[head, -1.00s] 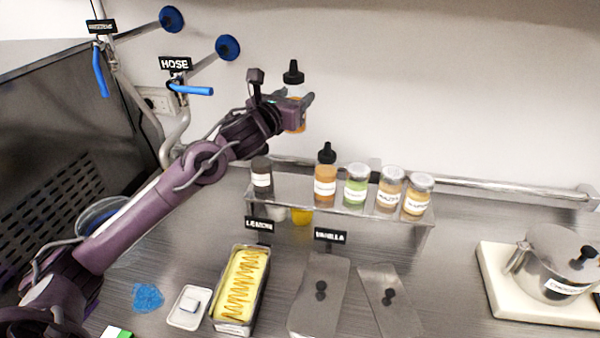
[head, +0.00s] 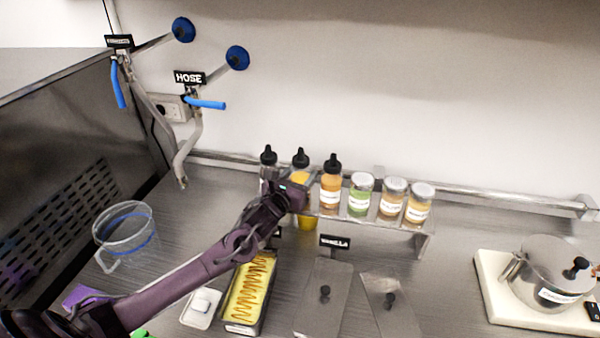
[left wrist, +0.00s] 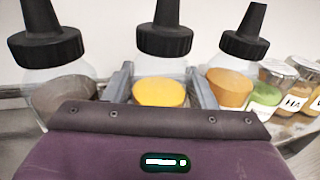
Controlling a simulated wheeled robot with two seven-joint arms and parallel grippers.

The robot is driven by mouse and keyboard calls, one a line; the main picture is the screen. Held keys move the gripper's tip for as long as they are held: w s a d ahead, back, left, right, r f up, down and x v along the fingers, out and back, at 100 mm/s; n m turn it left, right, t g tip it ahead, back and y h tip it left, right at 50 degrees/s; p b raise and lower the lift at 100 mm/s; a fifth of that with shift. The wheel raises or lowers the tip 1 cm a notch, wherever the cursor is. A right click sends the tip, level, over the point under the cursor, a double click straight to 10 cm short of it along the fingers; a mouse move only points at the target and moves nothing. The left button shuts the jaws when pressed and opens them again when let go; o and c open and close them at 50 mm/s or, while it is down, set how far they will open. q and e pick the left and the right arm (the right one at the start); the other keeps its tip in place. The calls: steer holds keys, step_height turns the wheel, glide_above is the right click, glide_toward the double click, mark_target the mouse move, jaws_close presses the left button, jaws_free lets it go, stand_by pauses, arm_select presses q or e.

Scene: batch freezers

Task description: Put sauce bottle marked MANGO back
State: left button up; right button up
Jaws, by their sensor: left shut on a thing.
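The held sauce bottle (head: 301,160) has a black nozzle cap and yellow-orange sauce. It stands upright at the shelf row, between a dark sauce bottle (head: 268,157) on its left and an orange sauce bottle (head: 331,182) on its right. My left gripper (head: 299,192) is shut on it. In the left wrist view the held bottle (left wrist: 161,90) is between the two fingers, and its label is hidden. I cannot tell whether its base touches the metal shelf (head: 424,240). My right gripper is not in view.
Jars with green (head: 360,196), brown (head: 392,200) and yellow (head: 418,206) contents stand farther right on the shelf. In front are a yellow tub (head: 248,290), lidded tubs and a VANILLA sign (head: 334,241). A clear jug (head: 125,235) stands left; a pot (head: 550,275) stands right.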

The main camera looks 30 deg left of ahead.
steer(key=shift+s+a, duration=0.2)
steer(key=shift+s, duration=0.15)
arm_select(q)
steer(key=shift+f, duration=0.15)
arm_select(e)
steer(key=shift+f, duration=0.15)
arm_select(q)
steer(key=o, duration=0.7)
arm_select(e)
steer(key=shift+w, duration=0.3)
arm_select(q)
steer(key=shift+s, duration=0.15)
steer(key=shift+s+b, duration=1.6)
steer(key=shift+s, duration=4.3)
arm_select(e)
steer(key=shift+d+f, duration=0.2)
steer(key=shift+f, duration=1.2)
